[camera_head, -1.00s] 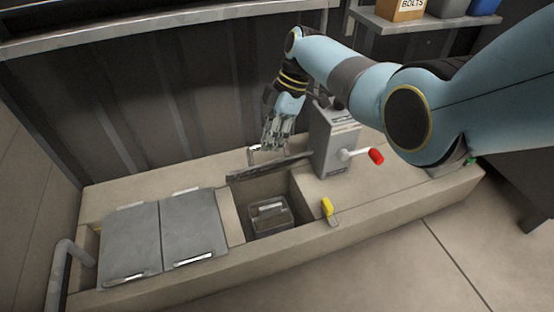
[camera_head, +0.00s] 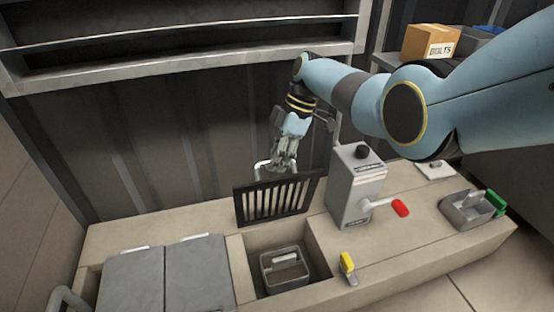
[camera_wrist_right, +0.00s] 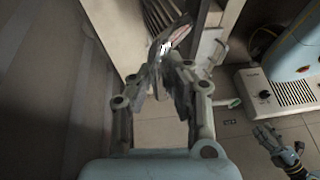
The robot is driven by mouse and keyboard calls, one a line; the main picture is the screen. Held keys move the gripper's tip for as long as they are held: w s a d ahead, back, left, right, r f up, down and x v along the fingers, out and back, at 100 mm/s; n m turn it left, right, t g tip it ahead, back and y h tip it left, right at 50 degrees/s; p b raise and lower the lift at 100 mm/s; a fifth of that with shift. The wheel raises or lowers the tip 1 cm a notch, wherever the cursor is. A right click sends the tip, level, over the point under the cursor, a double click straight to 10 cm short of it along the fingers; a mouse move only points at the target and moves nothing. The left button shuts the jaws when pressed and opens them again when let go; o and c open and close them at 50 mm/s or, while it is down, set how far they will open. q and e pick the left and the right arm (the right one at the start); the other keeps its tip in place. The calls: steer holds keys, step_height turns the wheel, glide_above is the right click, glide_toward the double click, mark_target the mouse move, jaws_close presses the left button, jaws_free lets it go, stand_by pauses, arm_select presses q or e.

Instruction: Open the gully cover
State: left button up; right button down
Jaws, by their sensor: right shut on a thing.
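The gully cover (camera_head: 252,207), a dark slatted grate, stands tilted up along the back edge of the gully opening (camera_head: 252,246), its slatted face towards the camera. Its pale handle (camera_head: 260,167) shows above the top edge. My right gripper (camera_head: 283,166) is above and behind the cover's top edge, shut on the handle; its fingers partly hide the grip. In the right wrist view, the gripper (camera_wrist_right: 172,70) is seen closed in on the blurred handle. My left gripper (camera_wrist_right: 276,141) shows at the lower right there, small, away from the cover; its jaws are unclear.
A metal basket (camera_head: 285,284) with a handle sits inside the opening. A grey box (camera_head: 355,187) with a red-tipped lever (camera_head: 399,208) stands just right of the cover. Grey lids (camera_head: 165,282) lie to the left. A yellow-handled piece (camera_head: 347,262) sits on the front edge.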

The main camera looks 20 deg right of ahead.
steer(key=shift+f, duration=0.1)
steer(key=c, duration=1.3)
jaws_free()
steer(key=shift+d+r, duration=0.1)
steer(key=shift+r, duration=0.1)
steer(key=v, duration=1.1)
steer(key=shift+d+r, duration=0.2)
steer(key=shift+r, duration=0.15)
